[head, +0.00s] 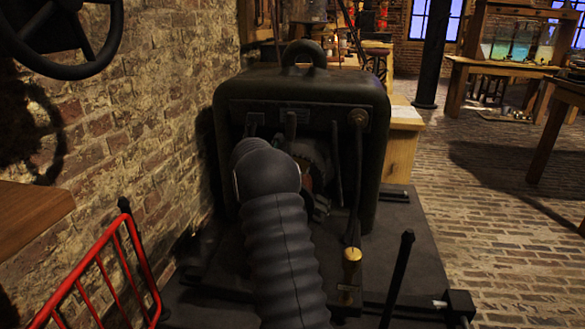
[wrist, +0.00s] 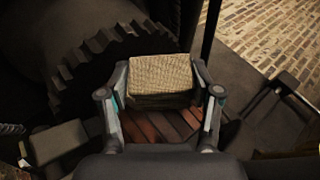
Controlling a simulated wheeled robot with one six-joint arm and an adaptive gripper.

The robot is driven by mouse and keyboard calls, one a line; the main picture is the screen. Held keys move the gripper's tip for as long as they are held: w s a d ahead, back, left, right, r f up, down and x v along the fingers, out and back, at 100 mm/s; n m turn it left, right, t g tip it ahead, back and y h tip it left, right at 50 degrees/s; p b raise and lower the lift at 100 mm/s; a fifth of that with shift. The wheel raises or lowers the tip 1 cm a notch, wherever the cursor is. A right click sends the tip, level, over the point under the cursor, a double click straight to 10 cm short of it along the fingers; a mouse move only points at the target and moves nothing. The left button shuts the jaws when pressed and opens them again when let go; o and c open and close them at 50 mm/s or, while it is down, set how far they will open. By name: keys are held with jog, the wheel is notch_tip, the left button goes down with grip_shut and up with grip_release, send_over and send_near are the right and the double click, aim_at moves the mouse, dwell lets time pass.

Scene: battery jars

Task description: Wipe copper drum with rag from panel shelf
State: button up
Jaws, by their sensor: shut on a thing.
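My gripper (wrist: 160,80) is shut on the rag (wrist: 160,72), a tan woven folded pad, with one finger on each side of it. The copper drum (wrist: 162,130) shows as reddish-brown segments with dark lines between them, just below the rag in the wrist view. I cannot tell whether the rag touches the drum. Only a small reddish part of the drum (head: 306,183) shows there beside my arm.
A toothed dark ring (wrist: 82,65) curves close on the gripper's left. Upright rods and a brass-topped handle (head: 351,268) stand before the machine. A brick wall (head: 140,130) and red rail (head: 100,262) are on the left. Brick floor (head: 490,215) is open on the right.

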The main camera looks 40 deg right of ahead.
jog(key=shift+w, duration=0.1)
jog(key=shift+w+a+f+p, duration=0.1)
jog(key=shift+w+a+p, duration=1.15)
jog(key=shift+w, duration=0.25)
jog(key=shift+w+a+r+p, duration=0.1)
jog(key=shift+a+r+p, duration=0.05)
jog(key=shift+r+p, duration=2.55)
jog(key=shift+r+b, duration=0.3)
notch_tip(320, 180, up, 3)
jog(key=shift+a+p, duration=0.1)
jog(key=shift+p, duration=1.15)
